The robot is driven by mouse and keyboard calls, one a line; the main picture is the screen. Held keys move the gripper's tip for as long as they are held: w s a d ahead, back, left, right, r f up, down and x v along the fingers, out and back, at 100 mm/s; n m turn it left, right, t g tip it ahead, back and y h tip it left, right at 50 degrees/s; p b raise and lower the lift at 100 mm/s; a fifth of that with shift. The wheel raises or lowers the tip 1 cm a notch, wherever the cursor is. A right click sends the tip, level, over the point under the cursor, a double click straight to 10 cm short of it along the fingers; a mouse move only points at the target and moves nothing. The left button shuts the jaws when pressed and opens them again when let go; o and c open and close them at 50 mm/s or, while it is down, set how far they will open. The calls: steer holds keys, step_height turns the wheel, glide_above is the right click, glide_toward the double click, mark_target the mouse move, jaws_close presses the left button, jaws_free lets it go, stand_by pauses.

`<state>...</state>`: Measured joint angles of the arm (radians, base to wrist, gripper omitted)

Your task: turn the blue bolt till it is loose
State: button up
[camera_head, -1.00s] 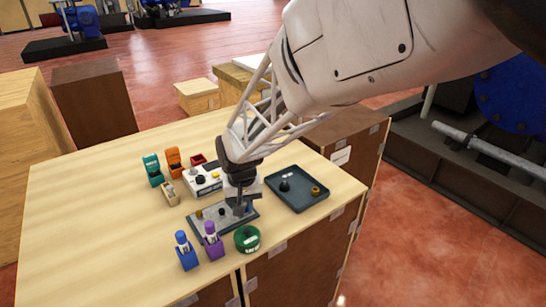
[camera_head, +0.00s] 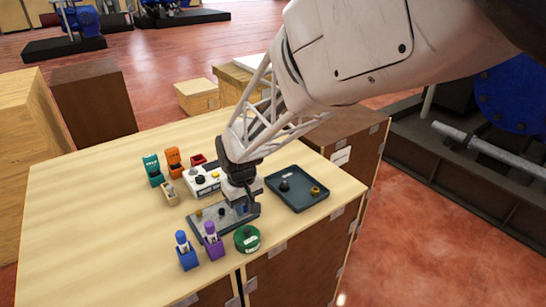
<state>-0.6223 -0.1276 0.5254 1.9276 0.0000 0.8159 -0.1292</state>
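A small blue spot that looks like the blue bolt (camera_head: 243,208) shows at the right end of a grey fixture plate (camera_head: 207,228) on the table. My gripper (camera_head: 245,204) is right over that end of the plate, pointing down. Its fingers look spread, with one dark finger to the right of the blue bolt. The blue bolt is partly hidden by my gripper, and I cannot tell whether a finger touches it. A dark bolt and a brass-coloured bolt show further left on the plate.
A dark tray (camera_head: 298,203) with a black part and a brass part lies to the right. A green round container (camera_head: 247,239), a purple holder (camera_head: 213,247) and a blue holder (camera_head: 188,258) stand in front. A white box (camera_head: 203,181) and teal and orange holders stand behind. The table's left side is clear.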

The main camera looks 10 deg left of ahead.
steer(key=o, duration=0.3)
steer(key=shift+o, duration=0.2)
steer(key=shift+r, duration=0.1)
steer(key=shift+r, duration=3.8)
steer(key=shift+d+r, duration=0.2)
steer(key=shift+d, duration=0.2)
steer(key=s+d+r+m+t, duration=0.1)
steer(key=s+d+r+m, duration=0.2)
steer(key=d, duration=0.6)
steer(key=s+d+r+m, duration=0.15)
steer(key=s+d, duration=0.35)
steer(key=d, duration=0.5)
steer(key=s+d+r+m+t, duration=0.1)
steer(key=s+d+r+m, duration=0.2)
steer(key=d, duration=0.6)
steer(key=s+d+m, duration=0.1)
steer(key=s+d, duration=0.6)
steer(key=s, duration=0.3)
steer(key=shift+d+t, duration=0.3)
steer(key=shift+d, duration=0.1)
